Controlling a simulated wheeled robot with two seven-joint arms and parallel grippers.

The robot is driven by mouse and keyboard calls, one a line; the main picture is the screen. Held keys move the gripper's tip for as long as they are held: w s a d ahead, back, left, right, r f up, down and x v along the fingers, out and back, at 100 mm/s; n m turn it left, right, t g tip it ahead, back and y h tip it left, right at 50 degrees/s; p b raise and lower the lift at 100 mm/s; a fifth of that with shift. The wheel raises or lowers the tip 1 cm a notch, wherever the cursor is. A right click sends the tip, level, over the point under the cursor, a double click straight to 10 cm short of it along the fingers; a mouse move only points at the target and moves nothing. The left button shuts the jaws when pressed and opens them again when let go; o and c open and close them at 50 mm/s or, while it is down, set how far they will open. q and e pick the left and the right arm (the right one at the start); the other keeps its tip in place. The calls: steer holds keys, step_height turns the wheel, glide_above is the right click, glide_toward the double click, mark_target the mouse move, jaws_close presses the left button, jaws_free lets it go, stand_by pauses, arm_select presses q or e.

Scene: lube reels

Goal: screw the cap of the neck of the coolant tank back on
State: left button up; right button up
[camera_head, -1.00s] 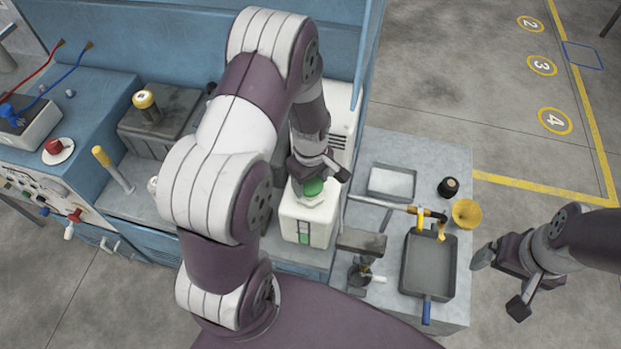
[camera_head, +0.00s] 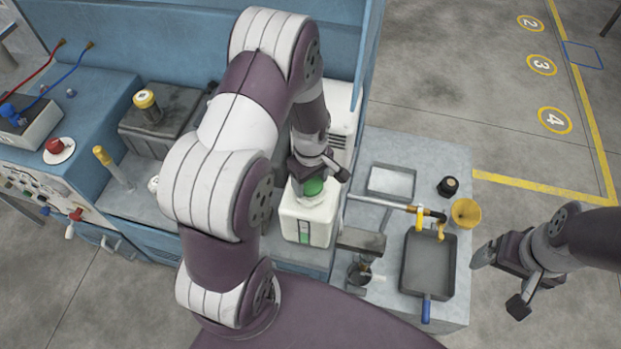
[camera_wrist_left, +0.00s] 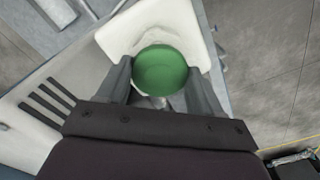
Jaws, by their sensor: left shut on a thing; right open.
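The coolant tank (camera_head: 308,222) is a white box-shaped tank with a green level strip on its front. It also shows in the left wrist view (camera_wrist_left: 185,20). The green cap (camera_head: 313,187) is at the tank's top, over the neck. It shows as a round green disc in the left wrist view (camera_wrist_left: 160,70). My left gripper (camera_head: 318,178) is shut on the cap, one finger on each side. The neck under the cap is mostly hidden, so I cannot tell how the threads sit. My right gripper (camera_head: 497,281) is open and empty, right of the bench.
On the grey bench right of the tank are a shallow tray (camera_head: 391,183), a black round part (camera_head: 448,187), a yellow funnel (camera_head: 466,212), a brass-ended rod (camera_head: 395,206) and a dark pan (camera_head: 429,265) with a blue handle. A battery-like box (camera_head: 160,128) stands left.

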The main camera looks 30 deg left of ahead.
arm_select(q)
steer(key=shift+f+b, duration=0.4)
steer(key=shift+f, duration=0.15)
stand_by(0.5)
steer(key=m+p, duration=0.1)
steer(key=m, duration=0.2)
steer(key=shift+r, duration=0.15)
steer(key=shift+m, duration=1.1)
steer(key=shift+m+p, duration=0.4)
steer(key=shift+m, duration=0.7)
steer(key=m, duration=0.3)
steer(key=shift+f, duration=0.2)
